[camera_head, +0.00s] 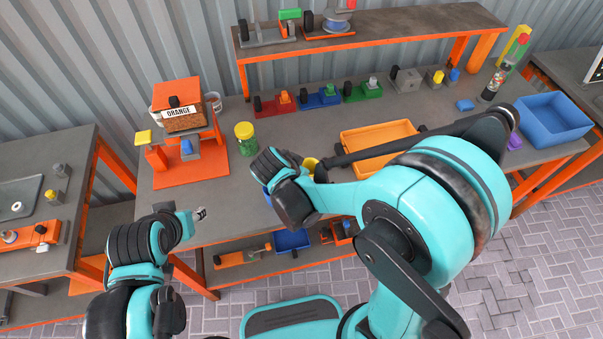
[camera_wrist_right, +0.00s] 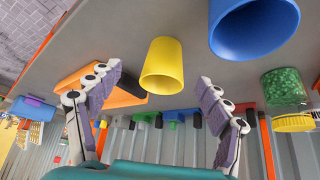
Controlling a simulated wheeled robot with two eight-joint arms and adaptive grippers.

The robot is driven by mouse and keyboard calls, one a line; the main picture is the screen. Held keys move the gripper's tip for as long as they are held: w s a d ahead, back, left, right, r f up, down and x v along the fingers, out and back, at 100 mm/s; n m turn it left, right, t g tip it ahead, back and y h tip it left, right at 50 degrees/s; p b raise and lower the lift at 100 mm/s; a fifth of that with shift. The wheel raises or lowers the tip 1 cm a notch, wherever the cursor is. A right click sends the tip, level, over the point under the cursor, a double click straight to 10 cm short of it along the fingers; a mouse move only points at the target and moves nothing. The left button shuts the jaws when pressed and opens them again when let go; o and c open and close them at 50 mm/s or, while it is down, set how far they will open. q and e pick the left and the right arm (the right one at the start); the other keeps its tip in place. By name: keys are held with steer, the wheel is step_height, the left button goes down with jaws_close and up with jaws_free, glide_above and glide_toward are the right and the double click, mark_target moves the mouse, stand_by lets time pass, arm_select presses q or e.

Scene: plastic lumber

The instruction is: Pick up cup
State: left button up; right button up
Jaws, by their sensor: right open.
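A yellow cup (camera_wrist_right: 163,68) stands in the right wrist view, ahead of and between the spread fingers of my right gripper (camera_wrist_right: 158,84). The gripper is open and empty. A larger blue cup (camera_wrist_right: 250,28) is beside it on the right of that view. In the head view, my right wrist and hand (camera_head: 283,185) hang over the bench's front part and cover most of both cups; slivers of the yellow cup (camera_head: 310,163) and the blue cup (camera_head: 267,194) show. My left gripper (camera_head: 200,214) is low at the bench's front left, away from the cups; its finger opening is unclear.
A jar of green bits with a yellow lid (camera_head: 245,138) stands left of the cups. An orange dispenser (camera_head: 180,105) is farther left. An orange tray (camera_head: 378,140) lies right, partly behind my arm. A blue bin (camera_head: 553,120) is at the bench's right end.

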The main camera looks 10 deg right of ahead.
steer(key=b+x, duration=0.1)
steer(key=x, duration=0.2)
steer(key=shift+w+a, duration=0.1)
steer(key=shift+a, duration=0.05)
steer(key=b+x, duration=0.1)
steer(key=x, duration=0.1)
steer(key=w+b+x, duration=0.1)
steer(key=x, duration=0.1)
steer(key=shift+w+f, duration=0.1)
steer(key=shift+f, duration=0.05)
steer(key=c, duration=1.3)
